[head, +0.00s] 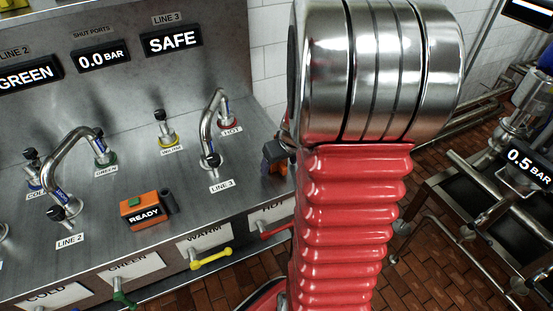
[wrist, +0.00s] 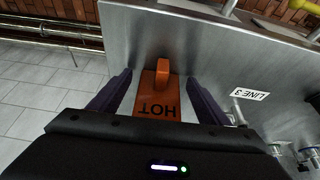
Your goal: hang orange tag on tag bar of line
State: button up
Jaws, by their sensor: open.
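The orange tag (wrist: 158,92), marked HOT, is in the wrist view near the right end of the grey steel bench (wrist: 228,50). The word reads upside down, and a small orange raised part stands at the tag's far end. My gripper (wrist: 158,78) is open, with one dark finger on each side of the tag and gaps visible between. In the head view a little orange and dark shape (head: 275,153) shows at the bench's right end, mostly hidden by my arm. I cannot make out the tag bar, nor whether the tag hangs on anything.
The LINE 3 label (head: 221,186) and a curved pipe (head: 211,125) are left of my arm. An orange READY box (head: 144,210) stands farther left. Yellow (head: 211,258) and red (head: 277,230) handles stick out from the bench front. Brick floor (head: 420,220) lies right.

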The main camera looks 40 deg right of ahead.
dwell(0.4)
jog(key=c, duration=1.3)
jog(key=shift+r, duration=0.1)
notch_tip(320, 180, up, 10)
jog(key=shift+f, duration=0.1)
jog(key=shift+a, duration=0.15)
dwell(0.4)
